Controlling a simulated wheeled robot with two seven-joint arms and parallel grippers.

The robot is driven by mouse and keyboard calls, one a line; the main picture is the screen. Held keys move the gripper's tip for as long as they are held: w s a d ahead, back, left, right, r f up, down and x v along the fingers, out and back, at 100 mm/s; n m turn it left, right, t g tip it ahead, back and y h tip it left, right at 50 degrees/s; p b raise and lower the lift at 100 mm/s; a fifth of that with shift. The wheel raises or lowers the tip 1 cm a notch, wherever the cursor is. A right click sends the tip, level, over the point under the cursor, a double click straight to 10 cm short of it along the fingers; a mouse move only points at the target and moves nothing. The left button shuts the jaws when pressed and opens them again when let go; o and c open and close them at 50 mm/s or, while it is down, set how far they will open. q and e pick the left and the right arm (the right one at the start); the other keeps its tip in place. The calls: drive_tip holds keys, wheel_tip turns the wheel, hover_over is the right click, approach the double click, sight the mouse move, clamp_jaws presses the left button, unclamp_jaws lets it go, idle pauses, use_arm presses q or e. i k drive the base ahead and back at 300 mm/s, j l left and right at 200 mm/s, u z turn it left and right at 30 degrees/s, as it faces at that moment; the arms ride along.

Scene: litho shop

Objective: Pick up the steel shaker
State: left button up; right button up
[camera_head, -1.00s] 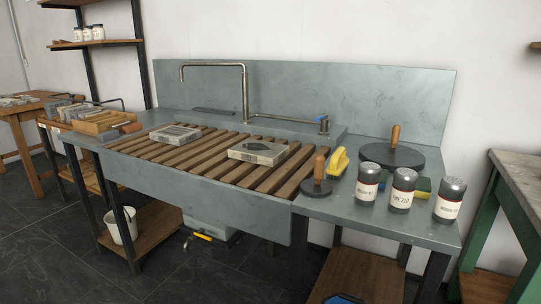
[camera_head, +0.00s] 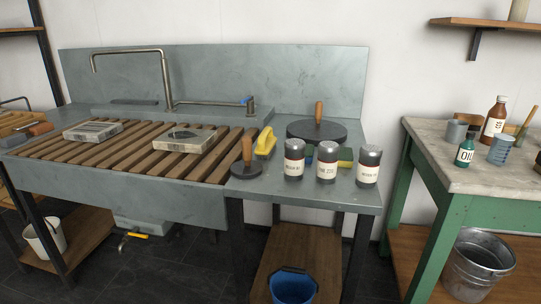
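The small label print is hard to read. Neither of my grippers shows in the head view.
Beside the shakers are a wooden-handled disc (camera_head: 247,168), a yellow-handled brush (camera_head: 265,143), a larger round disc (camera_head: 316,131) and a sponge (camera_head: 345,157). A slatted rack (camera_head: 140,155) holds two stone blocks. A green-legged table (camera_head: 450,180) stands right, across a gap.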

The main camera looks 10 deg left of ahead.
sight(295, 148)
drive_tip(key=i+l, duration=0.2)
drive_tip(key=l, duration=0.2)
drive_tip(key=i+l, duration=0.2)
drive_tip(key=l, duration=0.15)
drive_tip(key=i+l+u, duration=0.1)
drive_tip(key=i+l, duration=0.15)
drive_tip(key=l, duration=0.15)
drive_tip(key=i+l, duration=0.2)
drive_tip(key=l, duration=0.2)
